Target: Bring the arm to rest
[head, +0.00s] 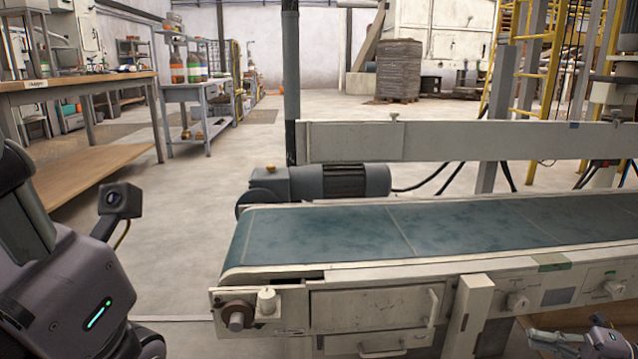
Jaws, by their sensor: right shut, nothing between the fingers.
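My right gripper (540,336) shows small at the bottom right edge, below the front side of the conveyor. Its fingers point left and are shut, with nothing seen between them. Part of it is cut off by the lower picture edge. My left arm fills the lower left, with a small camera on it and a lit green strip. The fingers of my left gripper are not seen.
A conveyor with a teal belt (330,234) crosses the front right, with a grey motor (340,181) behind it. A wooden-topped workbench (75,82) stands at the left. The concrete floor (195,225) between them is clear.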

